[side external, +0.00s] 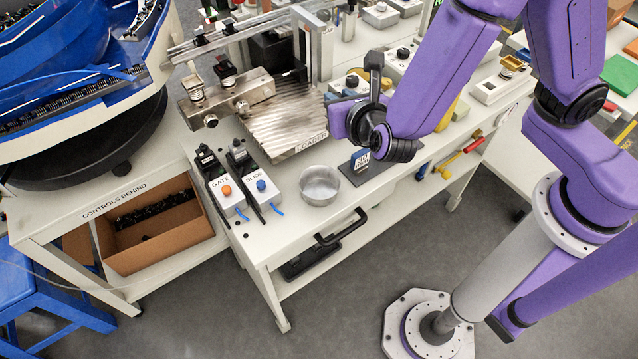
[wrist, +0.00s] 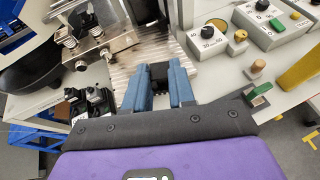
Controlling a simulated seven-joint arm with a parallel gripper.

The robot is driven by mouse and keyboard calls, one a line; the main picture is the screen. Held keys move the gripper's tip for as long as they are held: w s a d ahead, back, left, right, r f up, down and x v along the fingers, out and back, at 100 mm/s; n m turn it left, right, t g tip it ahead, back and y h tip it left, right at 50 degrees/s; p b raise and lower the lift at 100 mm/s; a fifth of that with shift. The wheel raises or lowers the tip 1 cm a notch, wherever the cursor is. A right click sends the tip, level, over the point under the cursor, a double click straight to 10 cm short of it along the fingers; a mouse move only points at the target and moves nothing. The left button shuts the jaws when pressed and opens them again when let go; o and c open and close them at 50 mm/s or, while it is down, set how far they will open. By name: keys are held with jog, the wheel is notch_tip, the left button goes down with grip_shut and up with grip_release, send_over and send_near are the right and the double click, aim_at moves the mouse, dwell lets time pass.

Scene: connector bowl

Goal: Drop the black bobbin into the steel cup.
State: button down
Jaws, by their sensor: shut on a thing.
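The steel cup (side external: 320,186) stands upright on the white bench near its front edge, right of the two switch boxes; its inside looks empty. The cup does not show in the wrist view. My gripper (wrist: 158,72) has its blue fingers closed on the black bobbin (wrist: 159,78), which sits between them near the tips, partly hidden by the fingers. In the side view my gripper (side external: 341,98) is over the right side of the ribbed loader plate, above and behind the cup. The bobbin cannot be made out there.
The ribbed metal loader plate (side external: 285,125) lies behind the cup. The GATE box (side external: 227,194) and SLIDE box (side external: 260,187) stand left of it. A small dark stand (side external: 363,167) is close on the cup's right. Several control boxes line the back right.

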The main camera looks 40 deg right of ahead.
jog(key=s+a+f, duration=0.4)
jog(key=f, duration=0.4)
jog(key=shift+a+f, duration=0.3)
jog(key=shift+a, duration=0.05)
jog(key=c, duration=0.9)
grip_release()
jog(key=shift+o, duration=0.2)
jog(key=shift+s, duration=0.1)
jog(key=v, duration=1.7)
jog(key=shift+s, duration=0.25)
jog(key=shift+f, duration=0.1)
